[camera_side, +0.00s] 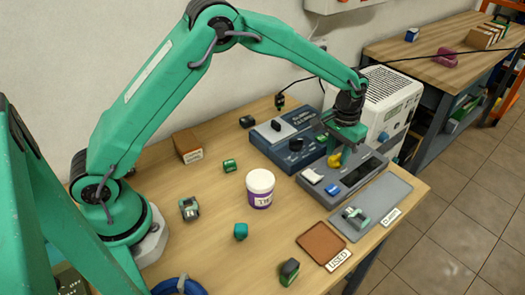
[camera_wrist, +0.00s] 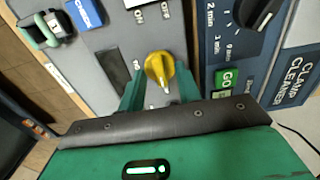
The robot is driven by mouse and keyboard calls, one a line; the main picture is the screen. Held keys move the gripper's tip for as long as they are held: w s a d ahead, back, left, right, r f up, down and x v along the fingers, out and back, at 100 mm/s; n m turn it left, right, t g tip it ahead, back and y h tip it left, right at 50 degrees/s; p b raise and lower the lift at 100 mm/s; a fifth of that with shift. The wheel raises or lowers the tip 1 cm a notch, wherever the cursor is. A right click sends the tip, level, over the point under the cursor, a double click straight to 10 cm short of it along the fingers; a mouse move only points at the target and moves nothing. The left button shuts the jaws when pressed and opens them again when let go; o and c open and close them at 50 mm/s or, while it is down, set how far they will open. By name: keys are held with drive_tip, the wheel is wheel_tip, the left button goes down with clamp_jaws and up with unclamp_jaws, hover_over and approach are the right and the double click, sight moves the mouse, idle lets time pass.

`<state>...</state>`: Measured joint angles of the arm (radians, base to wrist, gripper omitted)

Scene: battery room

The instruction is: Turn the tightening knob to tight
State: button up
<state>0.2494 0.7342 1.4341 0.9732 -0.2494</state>
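The yellow tightening knob (camera_wrist: 158,68) sits on the grey panel of a bench unit. Its white pointer mark faces down the wrist picture, toward my gripper's body. The knob also shows in the side view (camera_side: 334,161), under my gripper (camera_side: 345,146). In the wrist view the two green fingers of my gripper (camera_wrist: 160,88) stand apart, one on each side of the knob. I see no clear contact between them and the knob. The lettering around the knob is partly hidden by the fingers, so I cannot read a tight mark.
The clamp cleaner (camera_side: 287,138), with a black dial and a green GO button (camera_wrist: 226,80), stands beside the panel.

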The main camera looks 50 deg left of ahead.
drive_tip(key=shift+f, duration=0.15)
drive_tip(key=shift+c, duration=0.2)
clamp_jaws()
drive_tip(key=shift+m, duration=0.3)
drive_tip(key=m, duration=0.7)
drive_tip(key=shift+m, duration=0.4)
drive_tip(key=m, duration=0.4)
drive_tip(key=shift+m, duration=0.3)
drive_tip(key=m, duration=0.3)
drive_tip(key=shift+m, duration=0.4)
